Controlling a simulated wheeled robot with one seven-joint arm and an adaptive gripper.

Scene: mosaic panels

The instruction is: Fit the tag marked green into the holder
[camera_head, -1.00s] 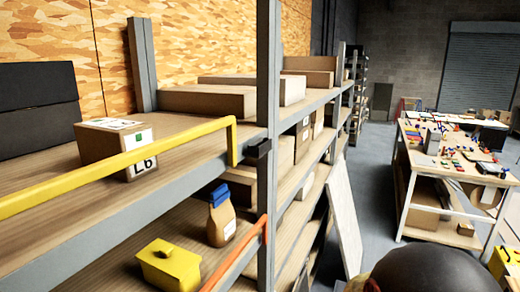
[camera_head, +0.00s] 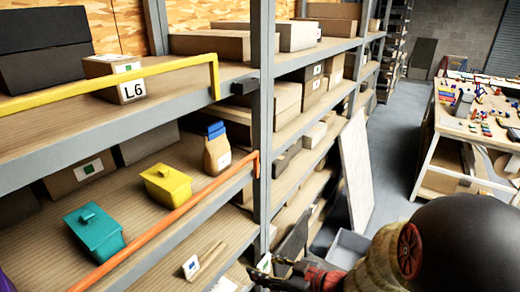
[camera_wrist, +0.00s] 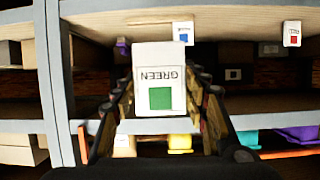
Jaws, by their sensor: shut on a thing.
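In the wrist view my gripper (camera_wrist: 160,92) is shut on a white tag (camera_wrist: 157,62) with a green square and the word GREEN, which reads upside down there. In the head view my gripper (camera_head: 282,266) is at the bottom edge, partly cut off, in front of the shelf upright. A small white card (camera_head: 191,266) with a coloured mark stands by a wooden strip (camera_head: 208,262) on the lower shelf, left of my gripper. The wrist view shows a blue-marked tag (camera_wrist: 183,33) and a red-marked tag (camera_wrist: 291,33) beyond my gripper. I cannot tell which part is the holder.
A teal box (camera_head: 95,233), a yellow box (camera_head: 167,186) and a blue-capped bag (camera_head: 217,150) stand on the shelf behind an orange rail (camera_head: 180,211). A grey upright (camera_head: 262,120) rises beside my gripper. A workbench (camera_head: 440,130) is at right.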

